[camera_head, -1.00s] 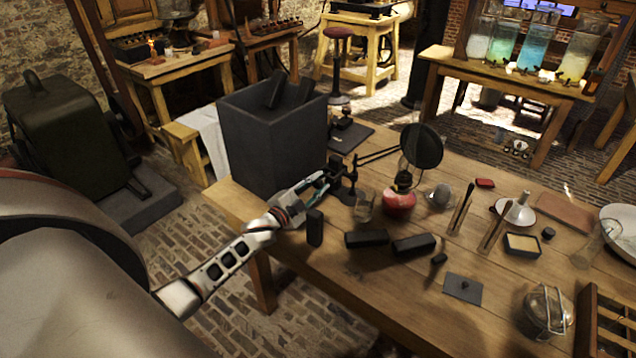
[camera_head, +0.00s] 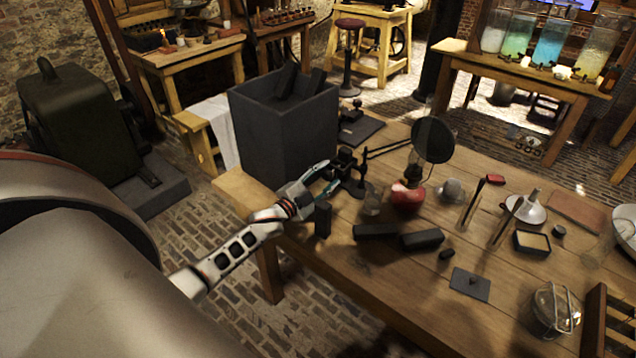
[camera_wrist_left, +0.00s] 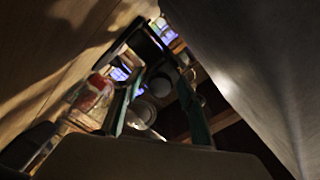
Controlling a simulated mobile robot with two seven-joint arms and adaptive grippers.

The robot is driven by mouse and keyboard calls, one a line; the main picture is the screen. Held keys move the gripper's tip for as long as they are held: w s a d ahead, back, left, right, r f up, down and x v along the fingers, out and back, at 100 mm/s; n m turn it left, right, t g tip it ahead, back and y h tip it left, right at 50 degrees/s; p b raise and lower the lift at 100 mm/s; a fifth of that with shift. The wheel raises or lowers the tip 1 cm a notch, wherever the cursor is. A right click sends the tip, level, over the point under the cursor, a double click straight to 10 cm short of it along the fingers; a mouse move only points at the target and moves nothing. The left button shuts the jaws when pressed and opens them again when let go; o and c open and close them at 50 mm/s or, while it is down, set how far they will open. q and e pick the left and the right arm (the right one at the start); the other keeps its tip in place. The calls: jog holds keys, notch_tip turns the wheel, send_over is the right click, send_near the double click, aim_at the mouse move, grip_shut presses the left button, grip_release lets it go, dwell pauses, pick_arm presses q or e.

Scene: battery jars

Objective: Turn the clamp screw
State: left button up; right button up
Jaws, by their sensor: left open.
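A small black clamp stand (camera_head: 357,186) stands on the wooden table beside the tall dark box, with a clamp block (camera_head: 346,157) at its upper left. I cannot make out the clamp screw clearly. My left gripper (camera_head: 330,178), with teal fingers, is open just left of the stand, its fingers pointing toward the clamp. In the left wrist view my open fingers (camera_wrist_left: 158,98) flank a gap, with dark clamp parts (camera_wrist_left: 150,47) beyond them. I see nothing held. My right gripper is not in view.
The tall dark box (camera_head: 285,135) stands close behind my gripper. A red lamp (camera_head: 407,196), a round black disc (camera_head: 432,140) and dark blocks (camera_head: 422,239) crowd the table nearby. The table's front middle is clearer, apart from a small dark plate (camera_head: 470,284).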

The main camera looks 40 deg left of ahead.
pick_arm(q)
jog(key=s, duration=0.7)
jog(key=s+a, duration=0.1)
jog(key=s, duration=0.3)
jog(key=shift+s, duration=0.35)
